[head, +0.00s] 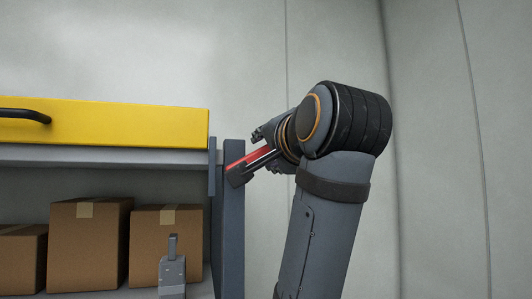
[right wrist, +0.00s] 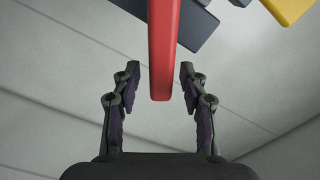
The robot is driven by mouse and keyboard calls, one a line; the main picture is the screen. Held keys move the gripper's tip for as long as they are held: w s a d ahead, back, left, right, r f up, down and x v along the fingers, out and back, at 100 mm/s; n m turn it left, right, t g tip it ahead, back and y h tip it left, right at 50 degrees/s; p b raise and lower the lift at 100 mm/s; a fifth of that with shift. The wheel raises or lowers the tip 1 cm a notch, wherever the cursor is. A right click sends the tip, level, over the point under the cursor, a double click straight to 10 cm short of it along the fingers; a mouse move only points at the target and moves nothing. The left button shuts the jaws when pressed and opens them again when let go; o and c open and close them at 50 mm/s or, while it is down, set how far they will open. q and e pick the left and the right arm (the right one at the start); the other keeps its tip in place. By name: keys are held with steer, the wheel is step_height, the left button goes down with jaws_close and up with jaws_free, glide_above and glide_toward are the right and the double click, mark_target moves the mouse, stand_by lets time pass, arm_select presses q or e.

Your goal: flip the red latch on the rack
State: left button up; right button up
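The red latch (head: 247,160) is a bar at the top of the rack's blue-grey right post (head: 231,225). It slopes up to the right, toward my right gripper (head: 264,150). In the right wrist view the latch (right wrist: 162,50) comes down from the top edge, its free end between the two fingers of my right gripper (right wrist: 159,70). That gripper is open, with a visible gap on both sides of the bar; the right gap looks smaller. In the head view the gripper partly hides the latch's end. My left gripper is not in view.
A yellow drawer or panel (head: 130,124) with a black handle (head: 28,115) sits above the shelf. Several cardboard boxes (head: 90,245) stand below it. A small grey upright fitting (head: 172,272) is in front of them. Plain wall lies to the right.

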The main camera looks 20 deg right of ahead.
steer(key=shift+s, duration=0.15)
steer(key=c, duration=0.4)
jaws_close()
steer(key=shift+a+r+n, duration=0.3)
steer(key=shift+r+n, duration=0.15)
steer(key=shift+n, duration=0.25)
steer(key=shift+o, duration=2)
jaws_free()
